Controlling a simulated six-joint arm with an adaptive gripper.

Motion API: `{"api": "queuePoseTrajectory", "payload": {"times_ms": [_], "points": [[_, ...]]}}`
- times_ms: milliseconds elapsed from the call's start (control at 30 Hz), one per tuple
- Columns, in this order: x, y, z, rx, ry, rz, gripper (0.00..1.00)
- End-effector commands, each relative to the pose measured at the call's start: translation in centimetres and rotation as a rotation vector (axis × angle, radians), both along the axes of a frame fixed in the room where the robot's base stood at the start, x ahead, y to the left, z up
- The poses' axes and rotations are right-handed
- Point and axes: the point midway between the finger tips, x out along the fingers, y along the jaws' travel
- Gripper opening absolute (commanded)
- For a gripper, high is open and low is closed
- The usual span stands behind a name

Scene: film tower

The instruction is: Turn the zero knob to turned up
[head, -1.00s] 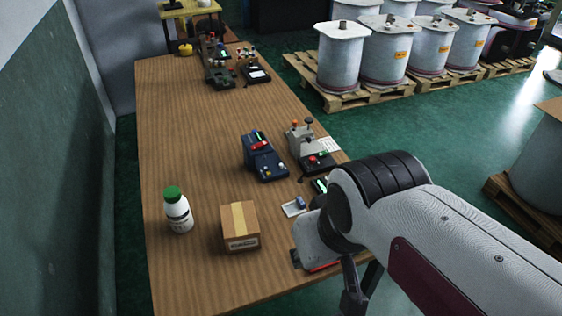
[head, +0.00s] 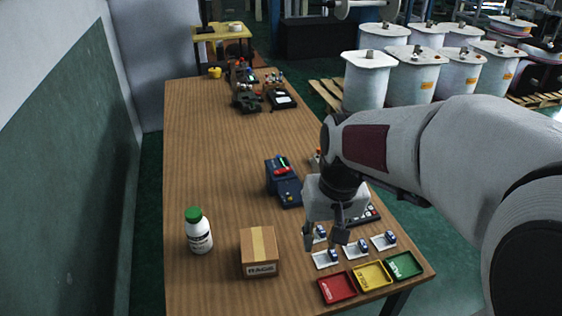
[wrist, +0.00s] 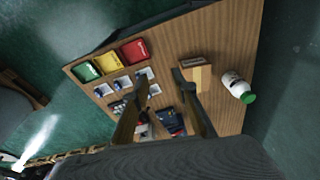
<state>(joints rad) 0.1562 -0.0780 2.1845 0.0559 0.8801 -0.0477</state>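A dark blue bench instrument (head: 284,182) with a green-lit strip, a red part and small knobs on its front stands near the middle of the table (head: 215,140). It also shows in the wrist view (wrist: 171,122), between my fingers and partly covered. Which of its small knobs is the zero knob, and how it is turned, I cannot tell. My gripper (head: 325,239) is open and empty, pointing down in front of and right of the instrument, above the white trays. In the wrist view its two fingers (wrist: 159,80) stand apart.
White trays with small blue parts (head: 326,259) and red, yellow and green trays (head: 372,276) lie at the front right. A cardboard box (head: 259,252) and a green-capped bottle (head: 198,231) stand at the front left. More devices (head: 247,98) stand at the far end.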

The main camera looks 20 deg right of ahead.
Motion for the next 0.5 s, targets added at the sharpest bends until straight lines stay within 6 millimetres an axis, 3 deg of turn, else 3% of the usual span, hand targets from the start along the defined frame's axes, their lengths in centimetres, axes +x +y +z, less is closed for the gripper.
{"api": "queuePoseTrajectory", "payload": {"times_ms": [500], "points": [[8.5,-2.8,-4.3,0.037,0.042,0.006,0.27]]}}
